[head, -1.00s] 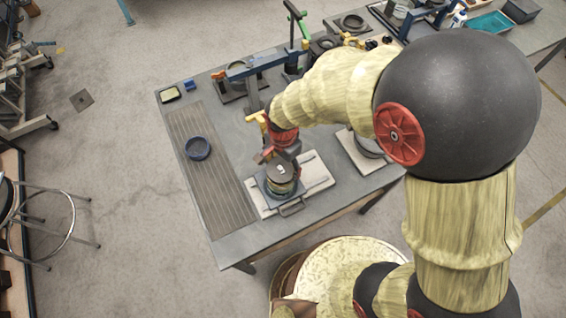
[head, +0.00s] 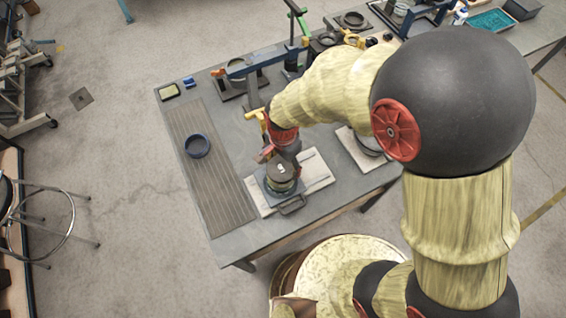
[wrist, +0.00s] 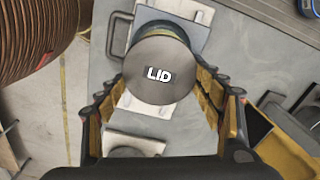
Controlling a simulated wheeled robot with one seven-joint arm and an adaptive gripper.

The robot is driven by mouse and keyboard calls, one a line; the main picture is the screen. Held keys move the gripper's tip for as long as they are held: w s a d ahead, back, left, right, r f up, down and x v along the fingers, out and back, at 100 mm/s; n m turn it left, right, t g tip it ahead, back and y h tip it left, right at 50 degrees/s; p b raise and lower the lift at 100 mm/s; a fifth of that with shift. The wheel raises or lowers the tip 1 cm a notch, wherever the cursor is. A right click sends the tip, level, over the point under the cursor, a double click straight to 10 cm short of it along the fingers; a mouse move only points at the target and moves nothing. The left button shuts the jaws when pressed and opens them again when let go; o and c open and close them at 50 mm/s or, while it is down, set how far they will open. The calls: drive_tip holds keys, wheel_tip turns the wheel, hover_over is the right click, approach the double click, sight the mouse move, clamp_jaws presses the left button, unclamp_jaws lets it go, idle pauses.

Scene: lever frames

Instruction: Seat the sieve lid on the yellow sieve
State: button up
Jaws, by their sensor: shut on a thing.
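The sieve lid (wrist: 160,82) is a round grey disc marked "LID", held between the fingers of my gripper (wrist: 158,70). In the head view my gripper (head: 284,158) points down over the sieve, with the dark lid (head: 281,170) at its tips. The sieve (wrist: 178,27) shows only as a thin yellowish and blue rim past the lid's far edge in the wrist view. The lid hides most of it. In the head view the sieve (head: 281,187) stands on a plate with a handle. I cannot tell whether the lid touches the rim.
A pale board (head: 316,172) lies under the plate. A blue ring-shaped dish (head: 197,145) and a ribbed grey mat (head: 205,170) lie to the left. A blue clamp-like fixture (head: 250,68) stands behind. Another pale board (head: 352,146) with a dark round part is at right.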

drive_tip(key=o, duration=1.3)
drive_tip(key=shift+o, duration=0.2)
wheel_tip(320, 180, up, 12)
idle(0.3)
